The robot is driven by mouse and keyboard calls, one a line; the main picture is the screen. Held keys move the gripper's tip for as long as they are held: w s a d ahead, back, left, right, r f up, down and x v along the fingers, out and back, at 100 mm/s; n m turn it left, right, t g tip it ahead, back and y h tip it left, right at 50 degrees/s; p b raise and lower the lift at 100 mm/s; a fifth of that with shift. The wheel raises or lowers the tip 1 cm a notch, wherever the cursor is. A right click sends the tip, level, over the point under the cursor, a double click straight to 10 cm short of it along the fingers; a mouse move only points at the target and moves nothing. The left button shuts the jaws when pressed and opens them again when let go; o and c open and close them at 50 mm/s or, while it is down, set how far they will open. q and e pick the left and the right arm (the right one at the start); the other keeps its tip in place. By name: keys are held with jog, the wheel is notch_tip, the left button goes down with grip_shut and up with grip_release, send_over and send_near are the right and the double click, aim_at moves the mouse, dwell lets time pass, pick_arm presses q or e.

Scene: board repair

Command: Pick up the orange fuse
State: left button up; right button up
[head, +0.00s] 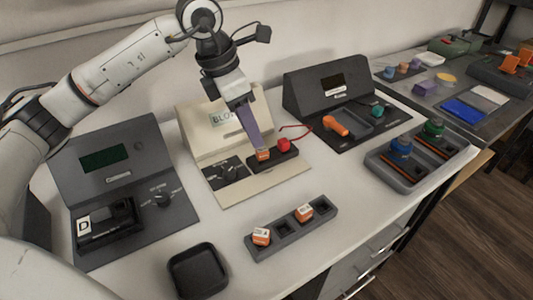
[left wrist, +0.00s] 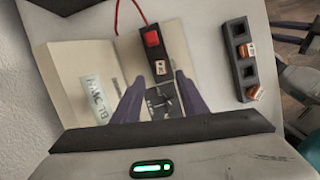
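An orange fuse with a white label (head: 263,154) sits in the black holder (head: 285,158) beside a red button, on the cream tester board. In the left wrist view the same fuse (left wrist: 160,68) lies just beyond the fingertips, in line with the gap. My left gripper (left wrist: 161,76) is open, purple fingers on either side of that line; in the head view it (head: 252,138) points down just above the fuse. Two more orange fuses, (head: 261,236) and (head: 304,212), sit in the dark slotted tray (head: 283,241). My right gripper (left wrist: 286,32) shows at the left wrist view's right edge, fingers apart.
A black square bin (head: 198,271) stands at the front. A dark console with a D-marked block (head: 106,222) is left, and another console (head: 330,85) is right. A grey tray (head: 405,180) with green and blue parts stands farther right. A red wire (head: 296,128) loops near the holder.

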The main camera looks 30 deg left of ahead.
aim_at(261, 149)
pick_arm(q)
jog(key=x, duration=0.6)
jog(key=shift+w+d, duration=0.1)
jog(key=shift+d, duration=0.15)
grip_shut()
